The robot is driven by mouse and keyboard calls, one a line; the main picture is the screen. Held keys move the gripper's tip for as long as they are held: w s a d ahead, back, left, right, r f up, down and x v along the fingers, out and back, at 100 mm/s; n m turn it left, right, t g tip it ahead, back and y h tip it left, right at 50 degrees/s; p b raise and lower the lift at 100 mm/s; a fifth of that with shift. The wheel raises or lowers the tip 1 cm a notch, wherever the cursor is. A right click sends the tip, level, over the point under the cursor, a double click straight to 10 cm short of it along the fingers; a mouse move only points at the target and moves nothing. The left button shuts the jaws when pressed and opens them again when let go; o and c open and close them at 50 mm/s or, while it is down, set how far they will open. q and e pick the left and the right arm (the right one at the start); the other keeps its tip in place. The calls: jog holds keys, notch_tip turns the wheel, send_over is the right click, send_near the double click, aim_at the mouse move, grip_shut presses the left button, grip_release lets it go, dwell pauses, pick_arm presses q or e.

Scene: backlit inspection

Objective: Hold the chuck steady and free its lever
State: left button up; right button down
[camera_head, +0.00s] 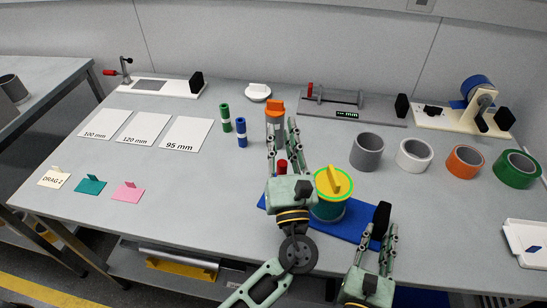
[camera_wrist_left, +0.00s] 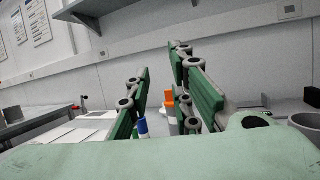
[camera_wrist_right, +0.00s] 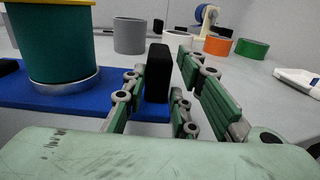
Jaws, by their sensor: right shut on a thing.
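The chuck seems to be the blue base plate (camera_head: 345,226) with a teal cylinder (camera_head: 327,210) standing on it. The cylinder has a yellow top with an upright yellow handle (camera_head: 334,180). A black block (camera_head: 381,214) stands at the plate's right end; my right gripper (camera_head: 380,230) is shut on it, one finger each side, also in the right wrist view (camera_wrist_right: 157,72). A small red part (camera_head: 282,166) shows behind my left wrist, mostly hidden; whether it is the lever I cannot tell. My left gripper (camera_head: 281,136) is open, with nothing visible between its fingers.
An orange-topped piece (camera_head: 276,107) stands beyond my left gripper, beside green (camera_head: 226,118) and blue (camera_head: 242,132) tubes. Several rings, including a grey one (camera_head: 367,152), stand right. Fixtures, including a grey one (camera_head: 350,105), line the back.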

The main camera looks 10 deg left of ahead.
pick_arm(q)
jog(key=m+h, duration=0.1)
jog(key=m+t+h, duration=0.1)
jog(key=s+m+t+h, duration=0.1)
jog(key=m, duration=0.1)
jog(key=shift+a, duration=0.4)
jog(key=c, duration=0.4)
jog(key=m+h, duration=0.2)
jog(key=m, duration=0.1)
jog(key=shift+s+a+f+t+h, duration=0.1)
jog(key=shift+s+a+t+h, duration=0.05)
jog(key=shift+s+t+h, duration=0.2)
grip_shut()
jog(key=s+a+f+m+g+h, duration=0.5)
jog(key=a+m+g+h, duration=0.15)
jog(key=m, duration=0.55)
jog(key=s+a+f+m+g+h, duration=0.55)
jog(key=m+h, duration=0.25)
jog(key=m, duration=0.3)
jog(key=x, duration=1.4)
jog(key=shift+w+a+f, duration=0.2)
jog(key=shift+w+a, duration=0.05)
